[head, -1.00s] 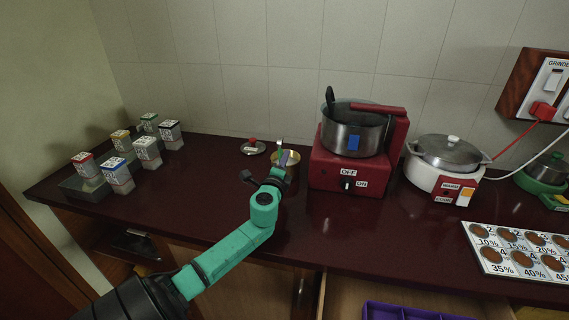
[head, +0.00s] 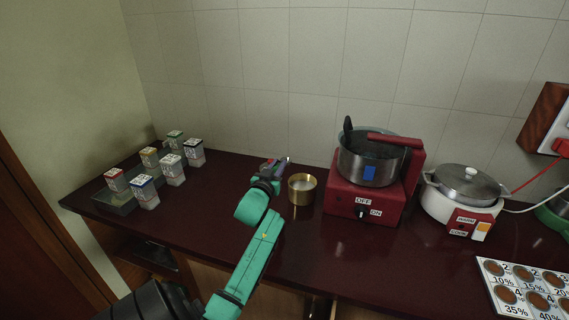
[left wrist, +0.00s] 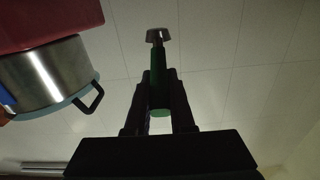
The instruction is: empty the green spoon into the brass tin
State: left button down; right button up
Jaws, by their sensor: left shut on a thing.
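My left gripper (head: 274,172) is just left of the brass tin (head: 302,190) in the head view and slightly above the counter. In the left wrist view, my left gripper (left wrist: 160,100) is shut on the green handle of the green spoon (left wrist: 160,85). The spoon's small metal bowl sticks out beyond the fingertips. I cannot tell what is in the bowl. The brass tin stands upright and open on the counter, with something pale inside. In the head view the spoon is mostly hidden by the gripper. My right gripper is not in view.
A red burner (head: 346,205) with a steel pot (head: 360,166) stands right of the tin. Further right is a white cooker (head: 455,205). Several small boxes with coloured lids (head: 172,170) stand at the left. The dark red counter (head: 205,215) is clear between boxes and gripper.

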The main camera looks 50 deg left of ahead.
pick_arm(q)
jog(key=shift+a, duration=0.15)
notch_tip(320, 180, up, 6)
jog(key=p, duration=0.6)
jog(key=shift+r, duration=0.2)
jog(key=shift+f, duration=0.15)
